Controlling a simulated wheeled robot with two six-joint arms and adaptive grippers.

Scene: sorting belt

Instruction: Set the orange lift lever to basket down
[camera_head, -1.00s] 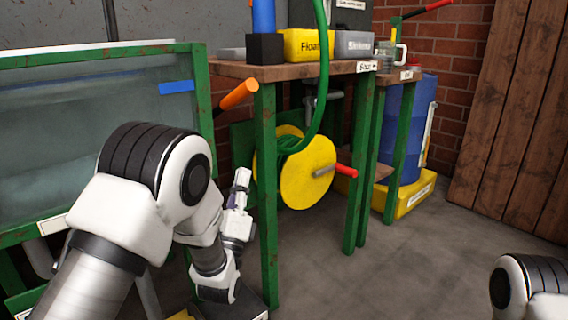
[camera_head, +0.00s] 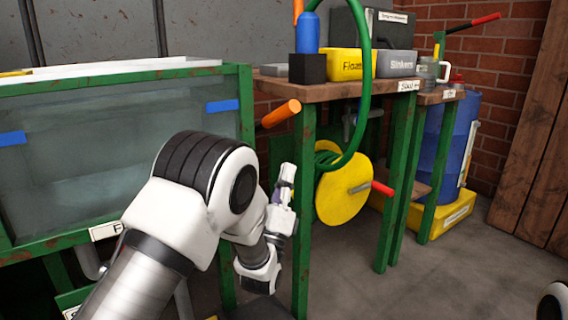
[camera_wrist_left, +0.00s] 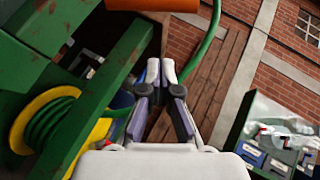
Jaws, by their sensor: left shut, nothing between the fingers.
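The orange lift lever (camera_head: 281,113) sticks out at a slant beside the right end of the green-framed water tank, with its round end towards the right. Its orange grip also shows at the top edge of the left wrist view (camera_wrist_left: 150,4), beyond my fingertips. My left gripper (camera_head: 288,172) points up below the lever, apart from it in the head view. Its fingers (camera_wrist_left: 160,70) are shut with nothing held. The lever's pivot and the basket cannot be made out. My right gripper is out of view.
The water tank (camera_head: 242,140) stands left. A wooden bench (camera_head: 340,91) with green legs holds yellow and grey bins. Under it are a yellow hose reel (camera_head: 343,195) with a red handle (camera_head: 383,188) and a green hose. Open floor (camera_head: 350,275) lies front right.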

